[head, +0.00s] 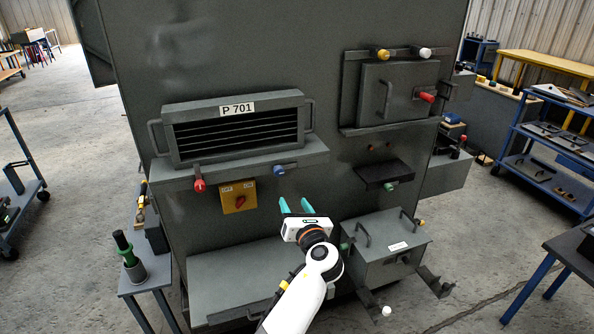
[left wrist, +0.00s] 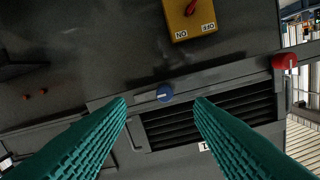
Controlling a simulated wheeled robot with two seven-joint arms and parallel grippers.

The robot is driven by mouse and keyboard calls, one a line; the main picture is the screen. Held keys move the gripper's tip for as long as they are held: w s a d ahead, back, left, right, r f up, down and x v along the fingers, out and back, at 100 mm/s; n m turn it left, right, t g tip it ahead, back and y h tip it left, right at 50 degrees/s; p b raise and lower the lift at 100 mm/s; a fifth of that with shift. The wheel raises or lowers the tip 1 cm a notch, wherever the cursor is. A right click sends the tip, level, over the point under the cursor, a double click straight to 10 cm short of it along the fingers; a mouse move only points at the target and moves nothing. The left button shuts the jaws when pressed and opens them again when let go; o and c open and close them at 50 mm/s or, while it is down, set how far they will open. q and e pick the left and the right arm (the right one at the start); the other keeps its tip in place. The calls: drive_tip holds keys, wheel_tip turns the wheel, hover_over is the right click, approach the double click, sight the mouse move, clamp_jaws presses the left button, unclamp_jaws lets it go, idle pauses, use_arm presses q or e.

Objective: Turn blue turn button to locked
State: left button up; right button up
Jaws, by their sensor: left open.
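The blue turn button (head: 279,170) sits on the front of the ledge under the vented panel marked P 701, near its right end. In the left wrist view the blue button (left wrist: 165,92) shows between the two teal fingers, ahead of the tips. My left gripper (head: 297,205) is open and empty, below and slightly right of the button in the head view. It appears apart from the button. Which way the button is turned is too small to tell. My right gripper is not in view.
A red knob (head: 199,185) sits on the same ledge to the left. A yellow switch box (head: 239,196) with a red handle is below the ledge. A dark shelf (head: 385,174) and a grey lidded box (head: 385,262) stick out to the right.

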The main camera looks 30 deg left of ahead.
sight(280, 173)
use_arm(q)
drive_tip(key=shift+y, duration=0.3)
drive_tip(key=x, duration=0.4)
drive_tip(key=r+x, duration=0.1)
drive_tip(key=x, duration=0.3)
drive_tip(key=p+x, duration=0.1)
drive_tip(key=x, duration=0.3)
drive_tip(key=shift+r, duration=0.3)
drive_tip(key=c, duration=1)
